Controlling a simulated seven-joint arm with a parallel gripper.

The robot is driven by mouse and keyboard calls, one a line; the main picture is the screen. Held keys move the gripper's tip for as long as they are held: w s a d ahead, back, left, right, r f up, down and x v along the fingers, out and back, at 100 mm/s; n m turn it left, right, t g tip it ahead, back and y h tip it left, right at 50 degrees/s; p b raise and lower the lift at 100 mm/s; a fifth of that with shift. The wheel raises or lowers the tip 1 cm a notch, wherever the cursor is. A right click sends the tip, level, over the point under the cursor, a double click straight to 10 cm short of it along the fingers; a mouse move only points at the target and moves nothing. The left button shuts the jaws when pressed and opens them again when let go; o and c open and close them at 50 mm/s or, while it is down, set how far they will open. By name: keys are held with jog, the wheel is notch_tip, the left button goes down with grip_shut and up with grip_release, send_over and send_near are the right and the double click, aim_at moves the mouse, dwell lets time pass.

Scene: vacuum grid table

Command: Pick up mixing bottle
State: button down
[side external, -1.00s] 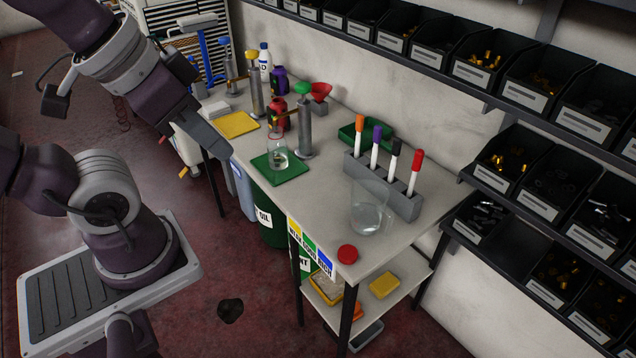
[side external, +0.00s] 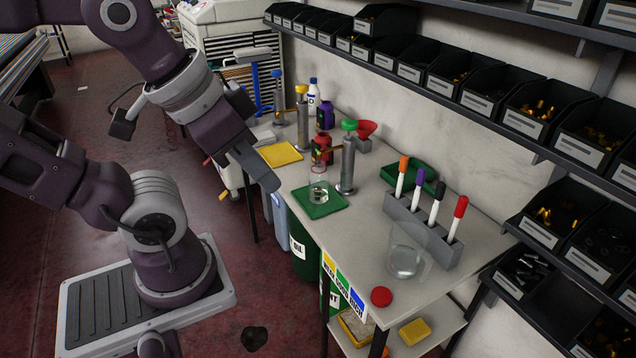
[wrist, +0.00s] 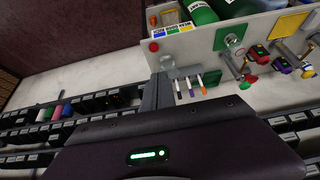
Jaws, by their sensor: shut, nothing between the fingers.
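A small clear glass vessel (side external: 319,190) stands upright on a green mat (side external: 331,208) on the bench. A larger clear vessel (side external: 405,262) stands near the bench's front right. Dark red (side external: 321,151), purple (side external: 325,117) and white blue-capped (side external: 313,97) bottles stand farther back; I cannot tell which is the mixing bottle. My gripper (side external: 270,183) is shut and empty, near the bench's left edge, left of the green mat and apart from every vessel. In the wrist view its fingers (wrist: 158,88) are together, and the larger clear vessel (wrist: 167,63) shows just beyond them.
A grey holder (side external: 422,228) with several markers stands beside the larger vessel. A metal dispenser post (side external: 347,170) with a green top stands right of the mat. A red cap (side external: 381,297) lies at the front corner. Shelves of black bins (side external: 480,85) line the wall behind.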

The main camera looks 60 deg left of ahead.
dwell(0.3)
jog(key=c, duration=0.9)
grip_release()
jog(key=shift+o, duration=0.2)
jog(key=w+a+r+n+t+y, duration=0.1)
jog(key=w+a+r+n+y, duration=0.15)
jog(key=w+a, duration=0.3)
jog(key=w+a+r+n+t+y, duration=0.1)
jog(key=w+a+r+y, duration=0.1)
jog(key=w+a+r, duration=0.4)
jog(key=n+t+y, duration=0.1)
jog(key=t+y, duration=0.1)
jog(key=t, duration=0.4)
send_over(314, 168)
jog(key=s, duration=0.2)
notch_tip(314, 168, down, 4)
jog(key=shift+t+h, duration=0.25)
jog(key=shift+t, duration=0.25)
jog(key=f, duration=2.1)
jog(key=d+f, duration=0.1)
jog(key=f, duration=1)
jog(key=x, duration=0.7)
jog(key=shift+w+f, duration=0.1)
jog(key=shift+f, duration=0.3)
jog(key=shift+c, duration=0.3)
